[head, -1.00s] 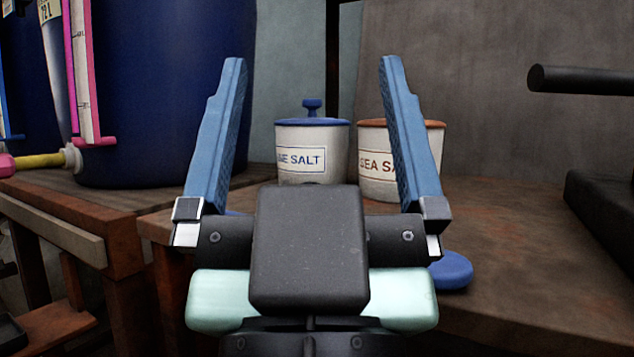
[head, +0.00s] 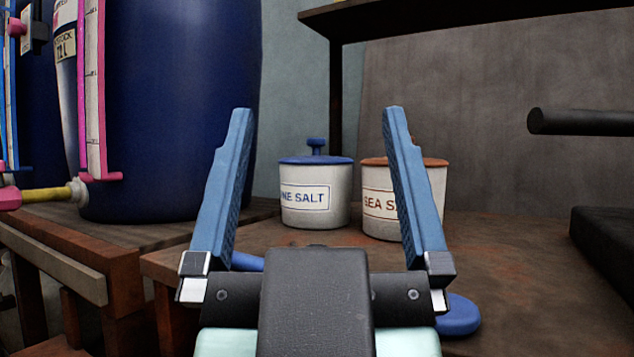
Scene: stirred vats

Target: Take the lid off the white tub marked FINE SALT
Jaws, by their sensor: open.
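The white tub marked FINE SALT (head: 318,209) stands upright on the brown bench, its label partly readable as "NE SALT". Its blue lid (head: 300,160) with a raised blue knob (head: 316,146) sits on top. My gripper (head: 313,112) is open and empty. Its two blue fingers point up and forward, apart from the tub, which shows between them farther back. The left finger stands left of the tub in the picture. The right finger covers part of the neighbouring SEA SALT tub.
The white SEA SALT tub (head: 433,186) with an orange-brown lid (head: 436,162) stands close to the right. A blue round object (head: 460,314) lies on the bench (head: 520,280) at front right. A large blue vat (head: 180,110) stands left. A black bar (head: 580,122) juts in at right.

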